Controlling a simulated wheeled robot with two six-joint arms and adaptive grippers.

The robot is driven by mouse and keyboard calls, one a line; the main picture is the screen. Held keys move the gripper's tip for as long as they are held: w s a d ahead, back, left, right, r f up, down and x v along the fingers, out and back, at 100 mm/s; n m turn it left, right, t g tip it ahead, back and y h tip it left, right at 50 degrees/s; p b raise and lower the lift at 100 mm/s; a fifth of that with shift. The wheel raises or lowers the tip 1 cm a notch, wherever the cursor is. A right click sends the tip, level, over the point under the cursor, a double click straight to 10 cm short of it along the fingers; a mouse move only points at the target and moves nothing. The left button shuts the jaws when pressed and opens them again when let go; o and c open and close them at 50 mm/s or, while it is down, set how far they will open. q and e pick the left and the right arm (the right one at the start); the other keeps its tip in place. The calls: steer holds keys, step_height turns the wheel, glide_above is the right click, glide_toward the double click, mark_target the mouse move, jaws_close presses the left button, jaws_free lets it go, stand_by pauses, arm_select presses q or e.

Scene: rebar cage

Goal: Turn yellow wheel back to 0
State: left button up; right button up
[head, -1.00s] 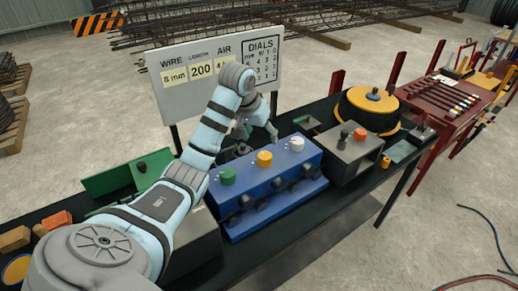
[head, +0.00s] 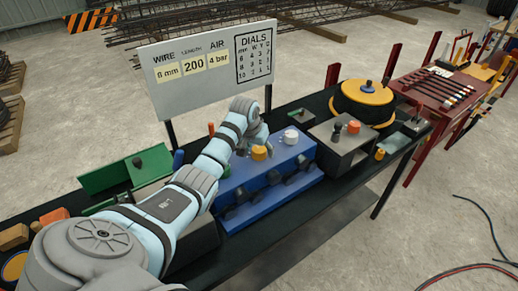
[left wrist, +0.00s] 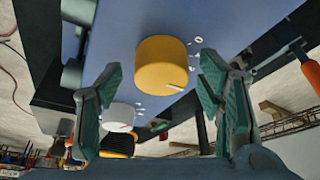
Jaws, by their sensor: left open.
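The yellow wheel (head: 259,153) is the middle knob on top of the blue box (head: 262,188). My right gripper is out of view.
The sign (head: 205,72) behind the bench reads 6 mm, 200 and 4 bar, with a dials table. A grey box with black and orange knobs (head: 340,146) and a yellow-topped turntable (head: 366,93) stand right. A green tray (head: 110,175) is left.

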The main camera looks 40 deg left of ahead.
arm_select(q)
steer(key=shift+a, duration=0.1)
steer(key=c, duration=1.1)
steer(key=n+y, duration=0.1)
steer(key=n, duration=0.2)
steer(key=shift+n+g, duration=0.3)
steer(key=shift+n, duration=0.1)
steer(key=n, duration=0.1)
steer(key=n+y, duration=0.1)
steer(key=n+g, duration=0.1)
steer(key=shift+w+d+n, duration=0.1)
steer(key=shift+d+n, duration=0.15)
steer(key=shift+n, duration=0.05)
steer(key=shift+n+g+y, duration=0.4)
steer(key=shift+n, duration=0.8)
steer(key=shift+w+n+g+b, duration=0.1)
steer(key=shift+n+g+b, duration=0.3)
steer(key=shift+n, duration=0.7)
